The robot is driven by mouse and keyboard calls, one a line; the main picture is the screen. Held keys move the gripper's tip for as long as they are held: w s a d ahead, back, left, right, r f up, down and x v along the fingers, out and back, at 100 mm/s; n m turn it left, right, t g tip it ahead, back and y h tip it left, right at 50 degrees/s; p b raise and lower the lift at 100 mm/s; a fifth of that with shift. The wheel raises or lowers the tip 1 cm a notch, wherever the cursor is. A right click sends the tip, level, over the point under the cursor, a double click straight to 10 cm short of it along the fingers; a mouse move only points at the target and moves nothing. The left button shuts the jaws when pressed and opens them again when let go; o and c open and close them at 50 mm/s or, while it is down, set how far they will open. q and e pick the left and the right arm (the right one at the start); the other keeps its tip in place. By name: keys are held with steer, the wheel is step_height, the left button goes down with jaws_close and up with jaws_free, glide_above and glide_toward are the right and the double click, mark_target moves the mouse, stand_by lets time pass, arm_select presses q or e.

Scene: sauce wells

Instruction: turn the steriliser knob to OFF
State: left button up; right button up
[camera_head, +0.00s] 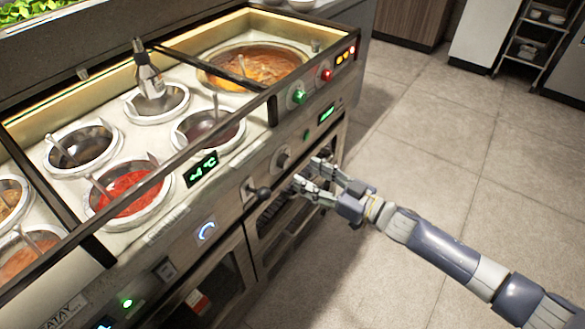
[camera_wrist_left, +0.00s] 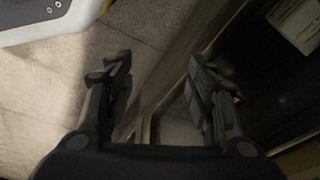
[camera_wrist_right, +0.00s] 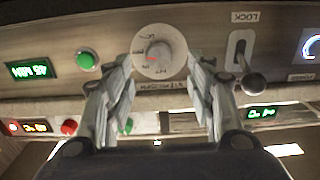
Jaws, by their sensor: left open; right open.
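The steriliser knob (camera_wrist_right: 158,54) is a small grey knob with a red mark on a round white dial, in the right wrist view, which shows the panel upside down. In the head view the knob (camera_head: 283,158) sits on the cooker's front panel. My right gripper (camera_wrist_right: 160,82) is open, with its fingers on either side of the dial's lower part in that picture; contact cannot be told. In the head view the right gripper (camera_head: 309,174) is just right of and below the knob. My left gripper (camera_wrist_left: 161,72) is open and empty, seen only in the left wrist view.
A LOCK lever with a dark ball (camera_wrist_right: 253,84) is beside the knob. A green button (camera_wrist_right: 87,60) and a green display (camera_wrist_right: 31,69) are on its other side. Sauce wells, including a red one (camera_head: 130,192), are above the panel. The tiled floor (camera_head: 470,140) is clear.

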mark_target(288, 164)
arm_select(q)
steer(key=shift+w+r+b, duration=0.15)
steer(key=shift+w+r, duration=0.1)
steer(key=shift+r, duration=0.35)
steer(key=shift+w+r+b, duration=0.15)
steer(key=shift+w+r, duration=0.1)
steer(key=shift+r, duration=0.3)
arm_select(e)
steer(key=x, duration=0.6)
steer(key=shift+f, duration=0.1)
steer(key=shift+d, duration=0.1)
steer(key=c, duration=1.1)
